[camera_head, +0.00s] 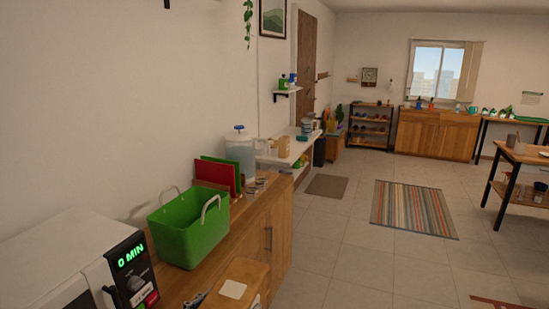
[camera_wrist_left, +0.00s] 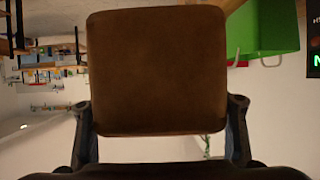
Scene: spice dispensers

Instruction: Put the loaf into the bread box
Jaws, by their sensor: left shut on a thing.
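In the left wrist view, my left gripper (camera_wrist_left: 162,118) is shut on a brown block with rounded corners, which I take to be the loaf (camera_wrist_left: 157,70). The loaf fills the middle of that view and hides much of what lies behind it. My right gripper is not in view.
A green basket (camera_head: 188,232) with two handles stands on the wooden counter (camera_head: 257,217). A white microwave (camera_head: 68,262) is at the near left. Red and green boards (camera_head: 216,177) and a water dispenser (camera_head: 240,152) stand farther back.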

